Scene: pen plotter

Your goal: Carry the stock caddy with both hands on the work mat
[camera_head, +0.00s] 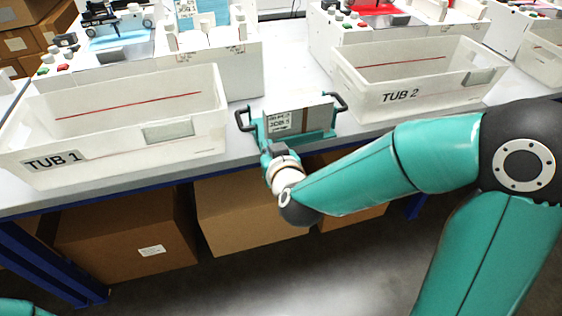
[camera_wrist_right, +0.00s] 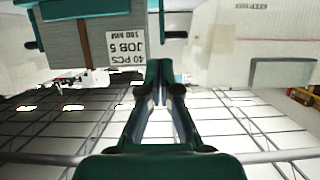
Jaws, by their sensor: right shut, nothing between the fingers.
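The stock caddy (camera_head: 320,135) is a teal carrier with a black handle at each end. It stands on the table between two white tubs and holds a grey block with a brown band and a JOB 5 label. In the right wrist view the caddy (camera_wrist_right: 80,9) shows upside down at the top left. My right gripper (camera_head: 266,149) is at the caddy's near left side, shut and empty. Its fingers (camera_wrist_right: 159,88) come together in the wrist view; whether they touch the caddy I cannot tell. My left gripper is out of view. I cannot make out a work mat.
TUB 1 (camera_head: 190,138) stands left of the caddy and TUB 2 (camera_head: 440,97) right of it, both close. White plotter machines (camera_head: 217,62) stand behind. The table's blue front edge is just before the caddy. Cardboard boxes (camera_head: 125,235) sit below the table.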

